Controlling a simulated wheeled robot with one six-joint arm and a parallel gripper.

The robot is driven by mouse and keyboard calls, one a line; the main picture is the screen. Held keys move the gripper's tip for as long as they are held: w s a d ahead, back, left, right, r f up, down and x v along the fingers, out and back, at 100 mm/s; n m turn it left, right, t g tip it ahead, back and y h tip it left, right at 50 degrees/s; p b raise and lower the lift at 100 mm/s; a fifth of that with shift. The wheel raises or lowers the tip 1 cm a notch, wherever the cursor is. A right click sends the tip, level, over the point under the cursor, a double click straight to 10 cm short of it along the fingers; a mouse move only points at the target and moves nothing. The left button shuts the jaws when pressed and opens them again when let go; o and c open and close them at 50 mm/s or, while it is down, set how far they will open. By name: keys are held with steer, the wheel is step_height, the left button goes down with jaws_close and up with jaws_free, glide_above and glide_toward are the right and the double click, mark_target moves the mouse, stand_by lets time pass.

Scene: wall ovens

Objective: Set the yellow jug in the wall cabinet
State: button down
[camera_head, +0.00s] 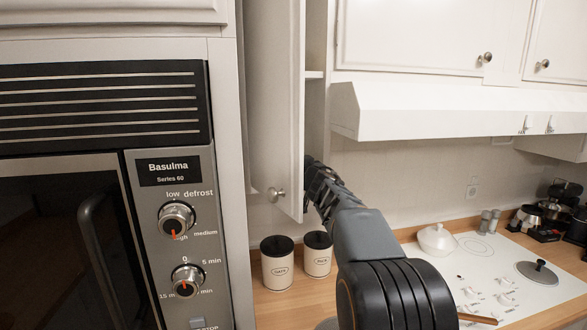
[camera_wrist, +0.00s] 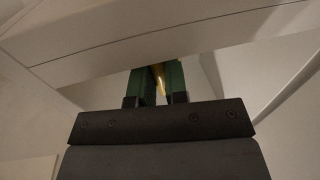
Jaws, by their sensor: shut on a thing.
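The wall cabinet (camera_head: 315,75) is beside the oven unit, with its white door (camera_head: 275,110) swung open towards me. A narrow strip of its inside and a shelf edge show past the door. My arm reaches up to the cabinet, and its end passes behind the door in the head view. In the wrist view my gripper (camera_wrist: 158,78) has its green fingers shut on a narrow yellow piece, part of the yellow jug (camera_wrist: 161,80). The rest of the jug is hidden, so I cannot tell whether it rests on a shelf. Pale cabinet boards surround the fingers.
The open door's edge and knob (camera_head: 276,194) are close left of my arm. Two lidded canisters (camera_head: 277,270) (camera_head: 317,262) stand on the counter below. A range hood (camera_head: 440,110) is to the right, above a white cooktop (camera_head: 490,265) with a white pot (camera_head: 437,241) and a lid (camera_head: 538,272).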

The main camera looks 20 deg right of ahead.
steer(key=c, duration=1.1)
jaws_free()
steer(key=shift+f, duration=0.1)
steer(key=shift+r, duration=0.2)
steer(key=s, duration=0.8)
steer(key=s+b, duration=0.1)
steer(key=s, duration=0.3)
steer(key=shift+a+f, duration=0.15)
steer(key=shift+a, duration=0.25)
